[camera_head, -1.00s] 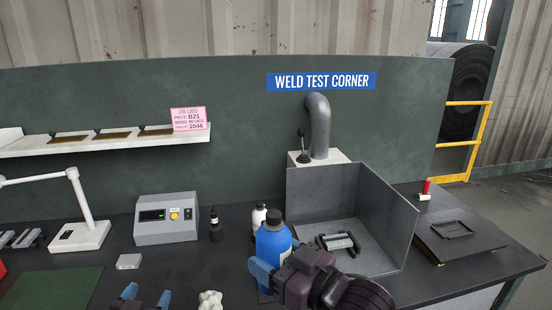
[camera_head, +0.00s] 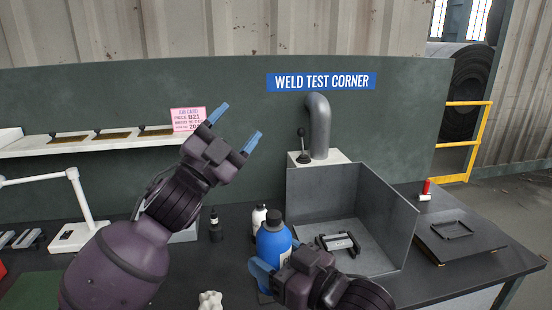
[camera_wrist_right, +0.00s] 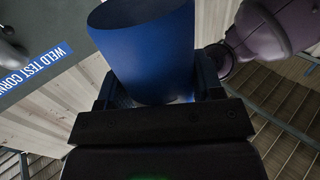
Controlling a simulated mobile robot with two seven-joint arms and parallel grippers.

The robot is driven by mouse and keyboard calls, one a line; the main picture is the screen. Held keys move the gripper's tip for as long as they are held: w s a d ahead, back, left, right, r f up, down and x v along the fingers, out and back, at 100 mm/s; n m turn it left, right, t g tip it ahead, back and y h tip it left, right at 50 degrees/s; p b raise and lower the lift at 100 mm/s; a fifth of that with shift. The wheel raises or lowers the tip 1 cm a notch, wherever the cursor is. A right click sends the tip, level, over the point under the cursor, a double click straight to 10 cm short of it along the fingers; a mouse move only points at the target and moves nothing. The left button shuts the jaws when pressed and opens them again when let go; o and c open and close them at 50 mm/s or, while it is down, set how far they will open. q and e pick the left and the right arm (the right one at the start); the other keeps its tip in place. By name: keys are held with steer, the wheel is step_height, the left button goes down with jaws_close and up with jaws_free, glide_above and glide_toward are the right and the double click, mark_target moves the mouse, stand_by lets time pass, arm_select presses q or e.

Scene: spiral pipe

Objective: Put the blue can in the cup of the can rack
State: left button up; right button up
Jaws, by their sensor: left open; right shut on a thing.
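The blue can (camera_head: 272,243), with a black cap, stands upright at the front middle of the head view, in front of the welding booth's left side. My right gripper (camera_head: 276,262) is shut on it. In the right wrist view the blue can (camera_wrist_right: 150,50) fills the gap between the fingers of the right gripper (camera_wrist_right: 157,88). My left gripper (camera_head: 235,128) is open and empty, raised in front of the back panel, up and left of the can. I cannot make out the can rack or its cup; the can's lower part is hidden.
A white bottle (camera_head: 259,219) stands just behind the can, and a small dark bottle (camera_head: 215,228) to its left. A grey metal booth (camera_head: 385,225) with a black-handled piece (camera_head: 338,243) stands to the right. A white lumpy item (camera_head: 210,300) lies at the front.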

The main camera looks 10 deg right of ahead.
arm_select(q)
steer(key=s+d+r+m+g+h, duration=0.6)
steer(key=s+d+r+m+g, duration=0.5)
steer(key=m+g, duration=0.55)
steer(key=s+d+r+m+g+y, duration=0.2)
steer(key=s+d+m+g+y, duration=0.45)
steer(key=s+m+y, duration=0.35)
steer(key=t+y, duration=0.7)
steer(key=y, duration=0.7)
glide_above(276, 229)
steer(key=w, duration=0.1)
steer(key=f, duration=1.4)
steer(key=shift+d, duration=0.4)
steer(key=shift+a+f+n, duration=0.1)
steer(key=shift+a+n, duration=0.15)
steer(key=shift+a, duration=0.15)
step_height(276, 229, down, 12)
steer(key=shift+d+r, duration=0.1)
steer(key=shift+c, duration=0.4)
